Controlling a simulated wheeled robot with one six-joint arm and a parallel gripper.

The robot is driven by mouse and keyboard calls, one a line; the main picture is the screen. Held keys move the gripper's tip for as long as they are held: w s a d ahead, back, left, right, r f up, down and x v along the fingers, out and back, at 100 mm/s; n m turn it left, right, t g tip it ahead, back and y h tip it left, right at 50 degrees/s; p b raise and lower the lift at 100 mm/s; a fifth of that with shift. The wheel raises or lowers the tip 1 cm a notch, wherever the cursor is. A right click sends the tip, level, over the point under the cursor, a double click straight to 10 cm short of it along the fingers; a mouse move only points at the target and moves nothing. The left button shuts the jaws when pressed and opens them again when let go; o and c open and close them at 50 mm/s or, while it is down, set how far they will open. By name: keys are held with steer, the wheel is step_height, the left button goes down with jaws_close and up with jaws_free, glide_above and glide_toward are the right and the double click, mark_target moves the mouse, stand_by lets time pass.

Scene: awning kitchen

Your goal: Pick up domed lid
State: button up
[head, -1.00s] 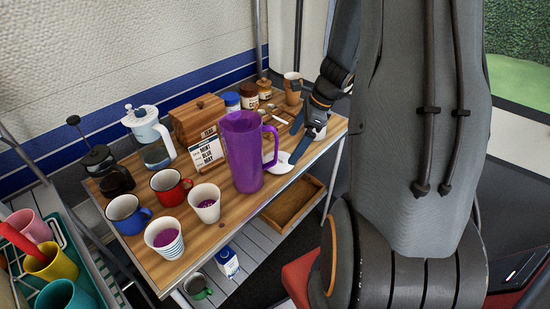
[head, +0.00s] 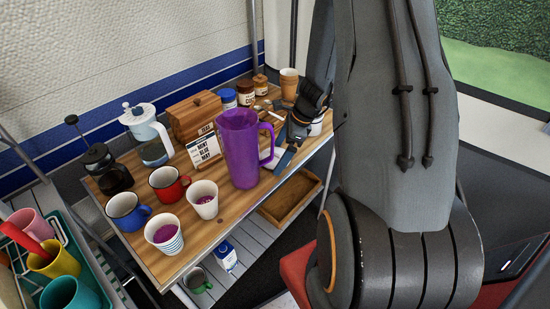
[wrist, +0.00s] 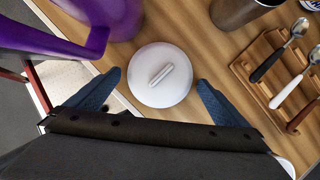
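The domed lid (wrist: 160,75) is white and round with a bar handle on top, and lies on the wooden tabletop in the wrist view. My gripper (wrist: 158,78) is open, with one blue finger on each side of the lid. Neither finger visibly touches the lid, and nothing is held. In the head view my gripper (head: 284,152) points down at the table just right of the purple pitcher. There the lid is mostly or wholly hidden by the pitcher and my gripper.
The tall purple pitcher (head: 238,150) stands close on the left, its handle near my gripper. A wooden rack with spoons (wrist: 275,75) lies to the right. A dark cylinder (wrist: 235,10) stands behind. Mugs and cups (head: 170,186) fill the table's left part.

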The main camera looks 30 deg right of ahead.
steer(key=c, duration=0.9)
steer(key=shift+r, duration=0.1)
